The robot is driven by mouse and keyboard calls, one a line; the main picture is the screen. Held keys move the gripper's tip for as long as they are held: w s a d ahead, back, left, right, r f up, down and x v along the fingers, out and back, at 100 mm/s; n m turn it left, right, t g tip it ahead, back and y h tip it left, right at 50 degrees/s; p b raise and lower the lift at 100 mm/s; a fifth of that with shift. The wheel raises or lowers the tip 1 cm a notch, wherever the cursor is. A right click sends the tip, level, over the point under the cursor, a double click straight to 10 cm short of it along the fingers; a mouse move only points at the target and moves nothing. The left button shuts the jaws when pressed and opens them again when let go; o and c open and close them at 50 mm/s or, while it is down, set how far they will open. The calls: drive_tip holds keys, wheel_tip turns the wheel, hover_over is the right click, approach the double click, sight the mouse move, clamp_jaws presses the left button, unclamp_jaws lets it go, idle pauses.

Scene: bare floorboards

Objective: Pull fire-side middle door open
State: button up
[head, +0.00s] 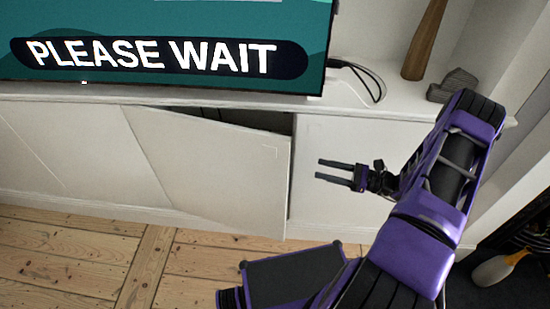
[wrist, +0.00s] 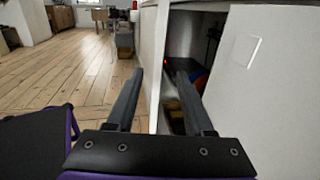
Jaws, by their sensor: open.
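The white middle cabinet door (head: 215,165) stands ajar below the screen. Its right edge is swung out from the cabinet front, with a dark gap along the top. In the wrist view the door (wrist: 152,50) shows nearly edge-on, with the dark cabinet interior (wrist: 190,42) to its right. My gripper (head: 318,169) is open and empty, just right of the door's free edge, fingers pointing left. In the head view the fingertips appear apart from the door. In the wrist view the door edge appears between the two fingertips (wrist: 160,74); contact cannot be told.
A white cabinet panel (head: 350,165) lies behind my gripper. A screen reading "PLEASE WAIT" (head: 160,50) stands on the cabinet top, with cables (head: 365,80) beside it. A dark recess with a pale, rounded object (head: 497,268) is at lower right.

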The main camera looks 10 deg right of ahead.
sight(275, 158)
drive_tip(key=x, duration=1.6)
drive_tip(key=shift+s, duration=0.1)
drive_tip(key=shift+d, duration=0.1)
clamp_jaws()
idle(0.6)
